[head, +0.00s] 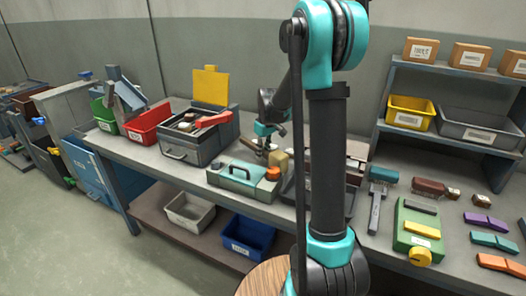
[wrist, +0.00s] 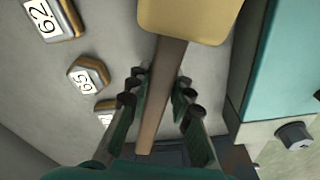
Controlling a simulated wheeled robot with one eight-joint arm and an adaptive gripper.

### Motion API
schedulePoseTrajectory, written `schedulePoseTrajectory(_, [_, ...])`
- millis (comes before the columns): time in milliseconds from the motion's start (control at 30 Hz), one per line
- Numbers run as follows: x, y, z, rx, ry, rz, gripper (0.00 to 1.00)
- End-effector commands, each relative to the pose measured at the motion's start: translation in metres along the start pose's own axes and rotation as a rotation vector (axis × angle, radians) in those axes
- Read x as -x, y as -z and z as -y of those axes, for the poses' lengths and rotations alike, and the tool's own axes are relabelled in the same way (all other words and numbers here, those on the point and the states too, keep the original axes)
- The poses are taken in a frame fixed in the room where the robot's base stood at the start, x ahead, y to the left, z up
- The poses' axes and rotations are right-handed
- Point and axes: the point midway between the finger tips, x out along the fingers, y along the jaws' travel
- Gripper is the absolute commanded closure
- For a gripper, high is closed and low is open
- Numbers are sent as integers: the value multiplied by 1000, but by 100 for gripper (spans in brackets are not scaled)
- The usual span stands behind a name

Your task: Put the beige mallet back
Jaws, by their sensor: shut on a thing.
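The beige mallet shows in the wrist view with its pale tan head (wrist: 190,18) at the top and its brown wooden handle (wrist: 160,85) running down between my fingers. My gripper (wrist: 160,92) is shut around the handle, below the head. In the head view my gripper (head: 268,138) is low over the workbench, behind the grey-green case. The mallet's beige head (head: 279,159) shows just in front of it. I cannot tell whether the mallet touches the bench. My arm hides part of the bench to the right.
The grey-green case (head: 243,178) with an orange knob stands close by. An open toolbox (head: 190,148) with a yellow lid is to the left. Labelled weights (wrist: 88,77) lie left in the wrist view. A brush (head: 377,195) and a green device (head: 419,225) lie right.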

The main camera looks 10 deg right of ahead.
Motion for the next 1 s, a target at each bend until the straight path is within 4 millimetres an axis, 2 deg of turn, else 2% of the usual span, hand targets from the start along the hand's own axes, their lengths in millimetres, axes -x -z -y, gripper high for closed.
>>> schedulePoseTrajectory(967, [-10,-1,0,0,0,0,100])
schedulePoseTrajectory(1000, [-11,-1,0,0,0,0,78])
